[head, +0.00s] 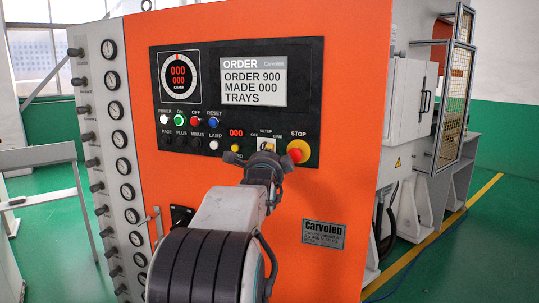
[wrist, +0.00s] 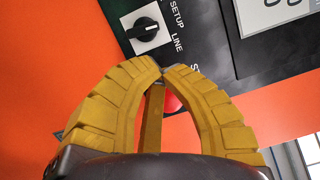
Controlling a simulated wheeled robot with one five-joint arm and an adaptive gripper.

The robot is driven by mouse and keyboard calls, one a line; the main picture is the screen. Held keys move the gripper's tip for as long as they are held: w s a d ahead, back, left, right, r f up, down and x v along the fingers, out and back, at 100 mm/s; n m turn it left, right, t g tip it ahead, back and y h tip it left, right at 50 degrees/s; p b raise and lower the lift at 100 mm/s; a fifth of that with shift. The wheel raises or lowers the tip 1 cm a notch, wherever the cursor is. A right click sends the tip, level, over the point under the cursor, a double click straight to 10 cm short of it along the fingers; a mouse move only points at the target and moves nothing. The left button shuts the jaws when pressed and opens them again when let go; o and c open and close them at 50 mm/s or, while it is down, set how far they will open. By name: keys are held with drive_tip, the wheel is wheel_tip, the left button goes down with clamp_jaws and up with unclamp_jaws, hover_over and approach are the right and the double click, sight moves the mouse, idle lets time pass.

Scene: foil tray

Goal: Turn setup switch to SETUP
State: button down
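The setup switch is a black rotary knob (wrist: 145,30) on a pale plate in the wrist view, with the words SETUP and LINE beside it. I cannot tell for sure which mark it points to. In the head view the switch (head: 267,145) is mostly hidden by my gripper, with OFF, SETUP and LINE printed around it. My gripper (head: 266,152) is in front of the panel there. In the wrist view the yellow fingers of my gripper (wrist: 164,70) meet at their tips with nothing held between them. The tips are apart from the knob in the picture.
The red STOP button (head: 299,151) sits just right of the switch, and shows partly behind my fingers in the wrist view (wrist: 172,104). A row of buttons and an order screen (head: 254,80) are nearby on the orange cabinet (head: 350,110). Gauges line its left side.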

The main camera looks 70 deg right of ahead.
drive_tip(key=shift+w+d+r+p, duration=0.15)
drive_tip(key=shift+d+p, duration=0.3)
drive_tip(key=shift+d, duration=0.7)
drive_tip(key=shift+w+d+f+p, duration=0.1)
drive_tip(key=shift+w+d+p, duration=0.25)
drive_tip(key=shift+d, duration=0.75)
drive_tip(key=shift+w+d+r+p, duration=0.15)
drive_tip(key=shift+d+p, duration=0.35)
drive_tip(key=shift+d, duration=0.65)
drive_tip(key=shift+f+b, duration=0.15)
drive_tip(key=shift+b, duration=0.15)
